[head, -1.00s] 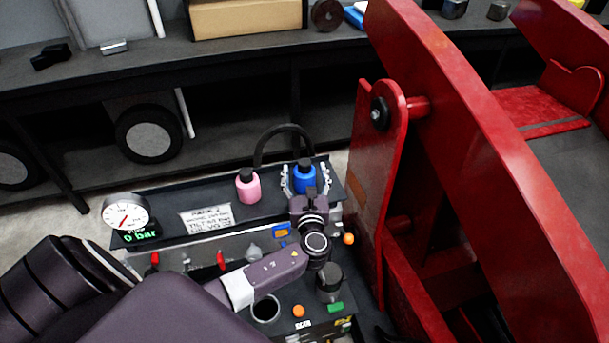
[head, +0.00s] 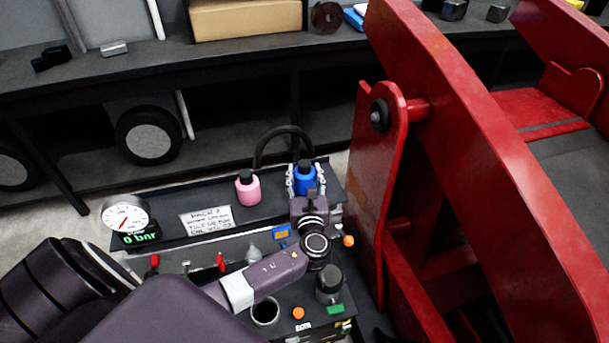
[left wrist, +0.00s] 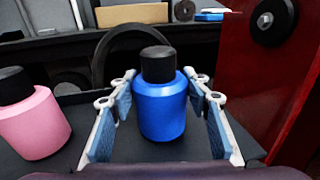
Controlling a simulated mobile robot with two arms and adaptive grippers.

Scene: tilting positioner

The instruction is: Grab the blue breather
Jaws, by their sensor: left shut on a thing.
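The blue breather (head: 305,183) is a blue bottle with a black cap, upright on the dark upper shelf of the panel. In the left wrist view the blue breather (left wrist: 161,108) stands between the two pads. My left gripper (head: 306,172) reaches it from the front, with one finger on each side of the blue body. The bottle's base is partly hidden in the head view by my wrist. My right gripper is not in view.
A pink bottle (head: 247,188) with a black cap stands just left of the blue one. A black hoop handle (head: 284,131) rises behind. A pressure gauge (head: 126,213) reading 0 bar is at the left. A large red frame (head: 372,190) stands close on the right.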

